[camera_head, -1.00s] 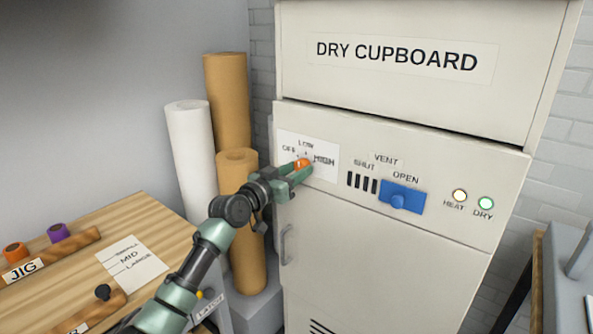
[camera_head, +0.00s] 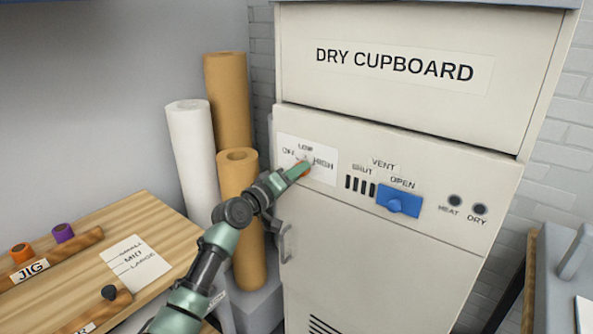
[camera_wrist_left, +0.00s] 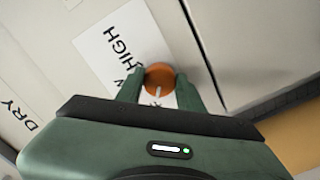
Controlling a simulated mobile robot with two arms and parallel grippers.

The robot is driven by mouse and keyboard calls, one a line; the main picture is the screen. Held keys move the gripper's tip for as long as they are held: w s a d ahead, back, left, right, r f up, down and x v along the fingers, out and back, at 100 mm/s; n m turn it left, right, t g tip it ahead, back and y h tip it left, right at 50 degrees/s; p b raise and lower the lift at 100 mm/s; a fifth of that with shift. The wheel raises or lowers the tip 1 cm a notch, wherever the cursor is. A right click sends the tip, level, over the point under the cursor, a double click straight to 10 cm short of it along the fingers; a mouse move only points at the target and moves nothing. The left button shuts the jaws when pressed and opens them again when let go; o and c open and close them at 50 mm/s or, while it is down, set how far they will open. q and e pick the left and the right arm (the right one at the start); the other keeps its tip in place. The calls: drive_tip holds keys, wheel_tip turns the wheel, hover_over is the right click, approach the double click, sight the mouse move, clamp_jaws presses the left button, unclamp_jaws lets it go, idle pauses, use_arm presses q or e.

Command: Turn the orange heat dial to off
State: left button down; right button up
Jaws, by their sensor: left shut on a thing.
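The orange heat dial (camera_head: 301,174) sits on a white label plate (camera_head: 322,171) on the dry cupboard's front. My left gripper (camera_head: 303,170) is shut on the dial, seen nearly edge-on and hiding most of it. In the left wrist view the dial (camera_wrist_left: 158,76) lies between the two green fingers of the gripper (camera_wrist_left: 161,88). The white mark on the dial points down the picture, away from the word HIGH. The word OFF is hidden in that view. The heat lamp (camera_head: 455,201) and the dry lamp (camera_head: 480,209) are dark. My right gripper is out of view.
A blue vent slider (camera_head: 399,201) is right of the dial, by OPEN. A cupboard handle (camera_head: 288,243) is below the gripper. Paper rolls (camera_head: 240,200) stand close left of the arm. A wooden bench (camera_head: 60,265) with jigs is at lower left.

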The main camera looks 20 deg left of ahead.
use_arm(q)
drive_tip(key=shift+n, duration=0.7)
drive_tip(key=shift+p, duration=0.3)
drive_tip(key=c, duration=0.9)
unclamp_jaws()
drive_tip(key=v, duration=0.8)
drive_tip(key=shift+b, duration=0.4)
drive_tip(key=shift+w+f, duration=0.1)
